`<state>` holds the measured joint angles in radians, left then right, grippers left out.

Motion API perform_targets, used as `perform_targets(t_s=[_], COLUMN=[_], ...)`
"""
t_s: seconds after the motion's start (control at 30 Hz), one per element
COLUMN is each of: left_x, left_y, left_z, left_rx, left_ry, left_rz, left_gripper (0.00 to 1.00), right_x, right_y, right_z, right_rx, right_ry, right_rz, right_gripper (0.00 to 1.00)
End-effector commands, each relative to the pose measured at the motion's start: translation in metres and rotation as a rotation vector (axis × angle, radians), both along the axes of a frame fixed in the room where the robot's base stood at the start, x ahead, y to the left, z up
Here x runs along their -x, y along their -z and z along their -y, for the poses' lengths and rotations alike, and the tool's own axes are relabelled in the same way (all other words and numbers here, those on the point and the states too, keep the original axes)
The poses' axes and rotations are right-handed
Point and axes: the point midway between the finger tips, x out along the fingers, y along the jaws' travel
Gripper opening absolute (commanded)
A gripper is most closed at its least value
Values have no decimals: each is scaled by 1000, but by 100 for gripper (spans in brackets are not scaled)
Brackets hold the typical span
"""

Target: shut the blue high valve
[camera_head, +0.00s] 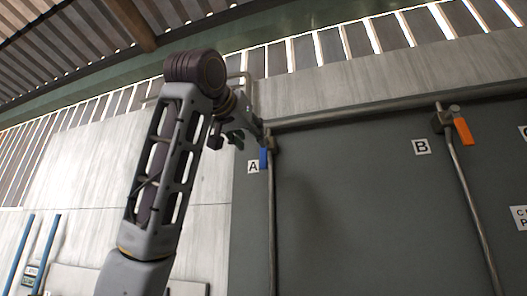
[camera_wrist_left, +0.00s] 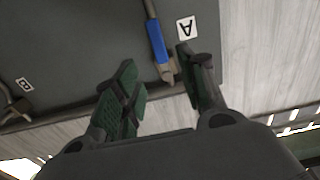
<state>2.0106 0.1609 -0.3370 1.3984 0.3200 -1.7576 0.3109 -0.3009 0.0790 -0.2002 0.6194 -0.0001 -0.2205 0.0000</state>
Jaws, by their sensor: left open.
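The blue valve handle (camera_head: 263,158) hangs down along a vertical pipe beside the label A (camera_head: 253,167) in the head view. It also shows in the left wrist view (camera_wrist_left: 157,41), ending at a tan valve body (camera_wrist_left: 168,72). My left gripper (camera_head: 250,136) is raised beside the valve, close to the handle's upper end. In the left wrist view its two fingers (camera_wrist_left: 160,78) are spread, with the valve body in line between their tips. I cannot tell whether either finger touches it. My right gripper is in neither view.
A horizontal pipe (camera_head: 350,109) runs along the top of the dark panel (camera_head: 345,200). A second valve with an orange handle (camera_head: 463,131) is beside label B (camera_head: 421,146) on the right. My left arm covers part of the pale wall.

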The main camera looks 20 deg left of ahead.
Motion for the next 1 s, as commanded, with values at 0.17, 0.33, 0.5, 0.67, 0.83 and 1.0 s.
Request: perform_targets(t_s=[0.17,0.33,0.5,0.67,0.83,1.0], left_x=[-24,-47,-68,-87,-102,-110], left_y=[-2,-2,-2,-2,-1,-1], left_z=[0,1,2,3,3,4], left_rx=[1,0,1,1,0,1], left_ry=[0,-1,0,0,0,0], left_rz=[-2,-3,-2,-2,-2,0], left_gripper=[41,41,41,41,41,41], right_x=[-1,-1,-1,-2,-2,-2], right_y=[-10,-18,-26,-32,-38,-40], right_z=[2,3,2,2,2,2], right_rx=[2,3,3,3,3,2], right_ry=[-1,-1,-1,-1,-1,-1], right_rz=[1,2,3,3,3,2], right_gripper=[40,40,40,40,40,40])
